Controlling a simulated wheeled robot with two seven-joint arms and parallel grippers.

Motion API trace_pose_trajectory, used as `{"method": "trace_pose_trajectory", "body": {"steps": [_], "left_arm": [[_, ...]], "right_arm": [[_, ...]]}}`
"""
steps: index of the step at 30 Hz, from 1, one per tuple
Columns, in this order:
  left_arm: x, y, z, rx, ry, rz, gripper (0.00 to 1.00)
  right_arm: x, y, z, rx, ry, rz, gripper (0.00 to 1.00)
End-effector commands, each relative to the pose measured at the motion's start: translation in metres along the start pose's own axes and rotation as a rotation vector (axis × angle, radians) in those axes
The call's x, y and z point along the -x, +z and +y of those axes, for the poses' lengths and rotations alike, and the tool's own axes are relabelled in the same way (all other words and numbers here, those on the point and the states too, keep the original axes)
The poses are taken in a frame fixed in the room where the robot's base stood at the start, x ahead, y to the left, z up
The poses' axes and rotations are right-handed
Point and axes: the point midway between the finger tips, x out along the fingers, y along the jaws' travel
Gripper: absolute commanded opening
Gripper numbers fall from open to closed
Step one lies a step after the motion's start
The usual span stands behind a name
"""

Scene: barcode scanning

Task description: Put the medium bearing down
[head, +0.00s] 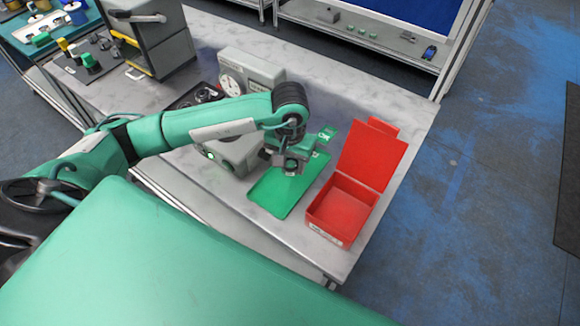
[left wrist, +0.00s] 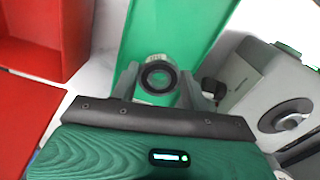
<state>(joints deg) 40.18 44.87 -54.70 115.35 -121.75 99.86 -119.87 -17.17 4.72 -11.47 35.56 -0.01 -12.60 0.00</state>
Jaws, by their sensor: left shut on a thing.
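My left gripper (head: 290,167) is over the green mat (head: 268,208), which lies on the grey table. It is shut on the medium bearing (left wrist: 158,76), a dark ring with a pale metal rim. In the left wrist view the bearing sits between the two grey fingers, with the green mat (left wrist: 178,25) behind it. I cannot tell whether the bearing touches the mat. My right gripper is not in view.
An open red box (head: 340,208) with its lid raised stands right of the mat. A grey device (head: 233,152) with a green light stands left of it. A dial scale (head: 250,78) and a dark tray with rings (head: 197,96) are farther back.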

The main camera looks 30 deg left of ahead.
Motion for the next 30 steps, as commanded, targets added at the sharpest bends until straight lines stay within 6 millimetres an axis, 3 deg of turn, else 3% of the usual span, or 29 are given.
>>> {"method": "trace_pose_trajectory", "body": {"steps": [9, 20, 21, 24, 30], "left_arm": [[-0.036, 0.001, 0.0, 0.0, 0.0, -0.002, 0.19], [-0.04, 0.0, 0.0, 0.0, 0.0, 0.001, 0.19], [-0.04, 0.0, 0.0, 0.0, 0.0, 0.001, 0.48], [-0.039, 0.0, 0.0, 0.0, 0.0, 0.0, 0.68], [-0.039, 0.0, 0.0, 0.0, 0.0, 0.0, 0.68]], "right_arm": [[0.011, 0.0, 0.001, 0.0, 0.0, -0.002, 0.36], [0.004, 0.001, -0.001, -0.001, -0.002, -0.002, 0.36], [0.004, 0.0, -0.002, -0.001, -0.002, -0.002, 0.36], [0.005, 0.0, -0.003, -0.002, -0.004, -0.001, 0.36], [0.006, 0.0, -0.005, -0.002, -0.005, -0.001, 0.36]]}}
